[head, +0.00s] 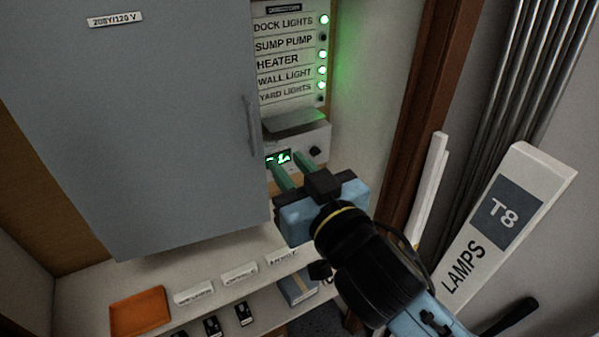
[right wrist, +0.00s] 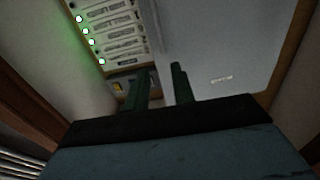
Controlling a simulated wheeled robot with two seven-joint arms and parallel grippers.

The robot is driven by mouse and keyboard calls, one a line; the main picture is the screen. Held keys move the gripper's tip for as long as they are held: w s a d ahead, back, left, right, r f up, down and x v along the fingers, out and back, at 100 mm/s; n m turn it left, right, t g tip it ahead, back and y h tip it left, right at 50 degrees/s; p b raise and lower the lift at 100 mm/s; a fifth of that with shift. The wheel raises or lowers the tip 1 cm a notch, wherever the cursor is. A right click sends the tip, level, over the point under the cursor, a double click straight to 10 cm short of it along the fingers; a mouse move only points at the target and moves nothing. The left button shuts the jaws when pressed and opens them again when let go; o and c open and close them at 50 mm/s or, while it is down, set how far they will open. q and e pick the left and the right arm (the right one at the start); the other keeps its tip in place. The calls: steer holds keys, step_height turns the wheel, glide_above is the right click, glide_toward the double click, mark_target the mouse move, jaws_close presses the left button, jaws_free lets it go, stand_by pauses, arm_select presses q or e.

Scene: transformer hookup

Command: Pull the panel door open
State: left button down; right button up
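The panel door (head: 150,120) is a large flat grey sheet with a "208Y/120 V" label, and it appears shut. Its upright bar handle (head: 250,127) is near the right edge. The door also shows in the right wrist view (right wrist: 225,50), where I cannot make out the handle. My right gripper (head: 285,158) is below and right of the handle, fingers pointing up toward the panel. Its two green fingers are apart with nothing seen between them; they also show in the right wrist view (right wrist: 160,75). My left gripper is in neither view.
A directory board (head: 287,55) with green lights is right of the door, above a small meter box (head: 315,145). A shelf below holds an orange tray (head: 140,313) and white labels. A "LAMPS T8" carton (head: 505,220) leans at the right beside grey pipes (head: 520,80).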

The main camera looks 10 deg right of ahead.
steer(key=shift+v, duration=0.9)
steer(key=shift+o, duration=0.3)
